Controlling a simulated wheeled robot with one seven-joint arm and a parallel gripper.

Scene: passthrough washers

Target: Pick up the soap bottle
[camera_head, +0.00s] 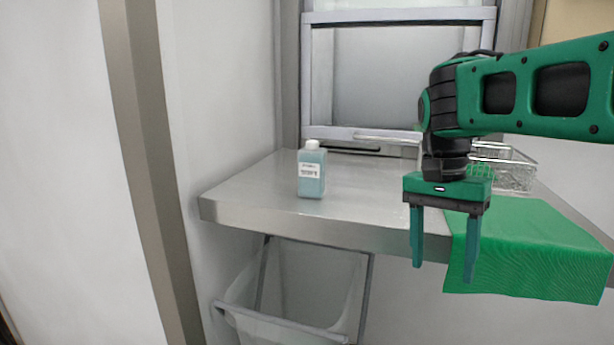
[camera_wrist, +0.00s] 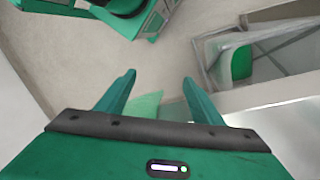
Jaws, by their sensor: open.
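The soap bottle (camera_head: 311,172) is pale blue-green with a white cap and a white label. In the head view it stands upright on the left part of the metal counter (camera_head: 262,205). My gripper (camera_head: 443,262) is open and empty, pointing down. In the head view it appears to the right of the bottle and lower, in front of the counter's front edge. The gripper's fingers also show in the wrist view (camera_wrist: 158,88), with nothing between them but the floor and a bit of green. The bottle is not in the wrist view.
A green cloth (camera_head: 530,245) hangs over the counter's front edge at the right. A wire basket (camera_head: 515,172) stands behind it. A washer with a raised frame (camera_head: 400,15) is at the back. A bin (camera_head: 300,290) is below the counter. A wall is at left.

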